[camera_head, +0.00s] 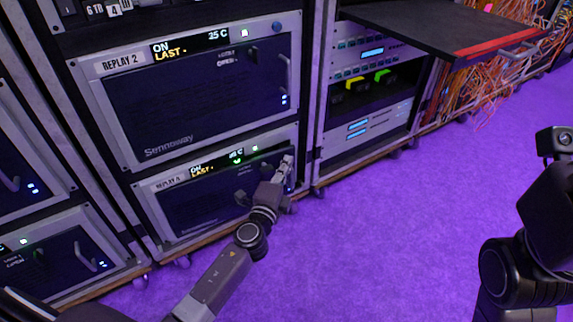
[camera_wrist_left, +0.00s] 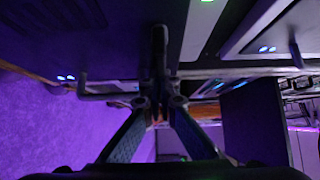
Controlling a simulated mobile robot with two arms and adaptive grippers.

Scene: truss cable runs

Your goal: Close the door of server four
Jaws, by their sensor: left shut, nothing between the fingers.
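The lower server (camera_head: 210,208) in the middle rack has a dark front door, a pale frame and a lit display. Its label starts with "REPLAY", but its number is too small to read surely. My left gripper (camera_head: 284,168) is shut and empty at the right side of this front, hiding part of its edge and handle. I cannot tell whether it touches the door, or how far the door stands open. In the left wrist view my gripper (camera_wrist_left: 160,45) has its fingers together against a dark panel, with a bar handle (camera_wrist_left: 100,97) to the left.
The server marked "REPLAY 2" (camera_head: 200,105) sits directly above. More servers (camera_head: 50,255) fill the rack to the left. A dark shelf with a red edge (camera_head: 450,28) juts out at upper right, near orange cables (camera_head: 480,90). The purple floor (camera_head: 390,240) is clear. My right arm stands at the right.

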